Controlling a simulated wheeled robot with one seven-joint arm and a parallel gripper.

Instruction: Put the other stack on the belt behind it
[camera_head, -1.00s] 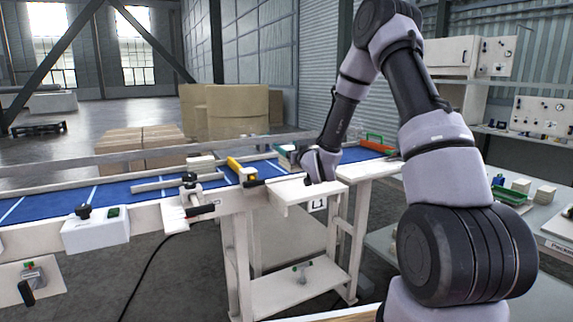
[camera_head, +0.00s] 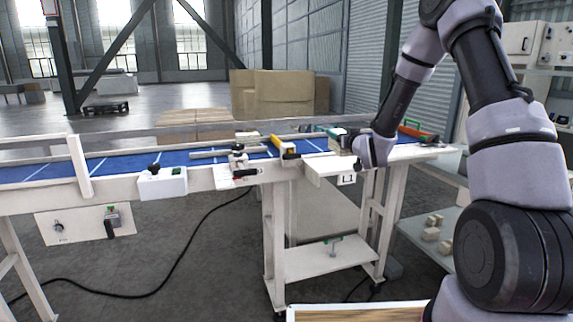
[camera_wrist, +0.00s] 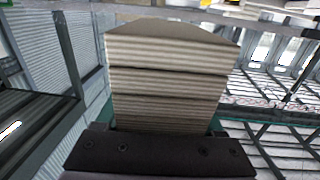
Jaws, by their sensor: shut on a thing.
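My gripper (camera_head: 349,138) is over the front edge of the belt, near the small white shelf, at the right of the head view. In the wrist view my gripper (camera_wrist: 160,128) is shut on a stack of flat grey-beige sheets (camera_wrist: 166,85). Several layers show along its facing side. In the head view the stack is small and partly hidden by my wrist, so I cannot tell whether it touches anything below. The blue belt (camera_head: 120,164) runs across the head view from the left edge to behind my gripper.
A yellow-topped device (camera_head: 284,147) and a clamp fixture (camera_head: 238,160) stand at the belt left of my gripper. A white shelf (camera_head: 325,165) juts from the front. A green-and-orange part (camera_head: 415,132) lies to the right. The left stretch of belt is clear.

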